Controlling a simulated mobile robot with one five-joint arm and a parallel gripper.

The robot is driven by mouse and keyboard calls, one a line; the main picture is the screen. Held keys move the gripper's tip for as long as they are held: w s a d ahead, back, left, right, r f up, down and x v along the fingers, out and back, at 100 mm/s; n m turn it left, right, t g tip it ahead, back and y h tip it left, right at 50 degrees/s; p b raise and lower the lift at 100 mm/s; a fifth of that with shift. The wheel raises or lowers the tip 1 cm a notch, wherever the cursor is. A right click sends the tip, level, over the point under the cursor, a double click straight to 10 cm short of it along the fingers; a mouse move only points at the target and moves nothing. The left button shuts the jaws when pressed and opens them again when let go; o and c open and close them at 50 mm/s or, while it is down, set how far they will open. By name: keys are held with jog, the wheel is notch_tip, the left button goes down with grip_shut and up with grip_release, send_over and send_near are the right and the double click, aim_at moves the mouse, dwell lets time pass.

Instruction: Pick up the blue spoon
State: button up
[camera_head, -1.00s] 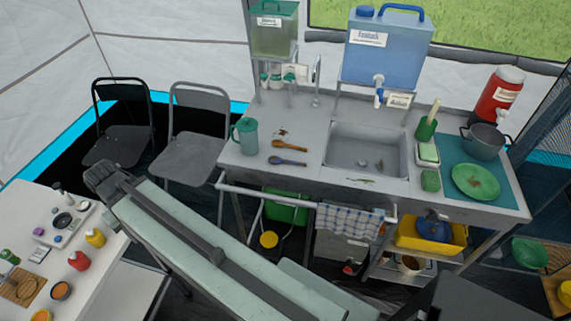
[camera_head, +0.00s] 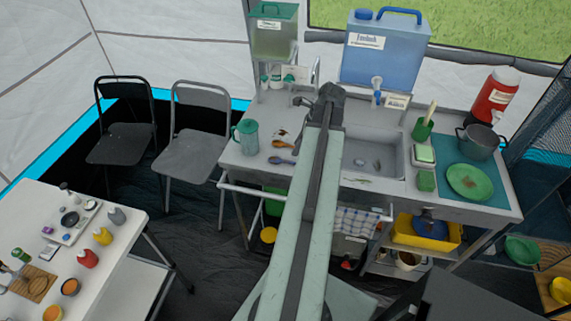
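The blue spoon (camera_head: 283,160) lies on the metal counter (camera_head: 240,165) left of the sink, near the counter's front edge. Its bowl is at the left and its handle points right, towards my arm. A wooden spoon (camera_head: 280,143) lies just behind it. My arm reaches up across the middle of the view. My gripper (camera_head: 304,101) is only partly visible near the arm's end, above the back of the counter, up and to the right of the spoon. I cannot make out its fingers clearly enough to tell whether they are open.
A green pitcher (camera_head: 246,137) stands left of the spoons. The sink (camera_head: 390,160) is right of my arm. A green plate (camera_head: 470,182) and a grey pot (camera_head: 480,142) are farther right. A rail (camera_head: 240,187) runs along the counter's front.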

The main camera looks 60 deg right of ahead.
aim_at(287, 161)
jog(key=b+x, duration=0.7)
jog(key=x, duration=0.1)
jog(key=shift+a+f, duration=0.1)
jog(key=shift+f, duration=0.05)
jog(key=shift+r, duration=0.2)
jog(key=shift+f, duration=0.15)
grip_shut()
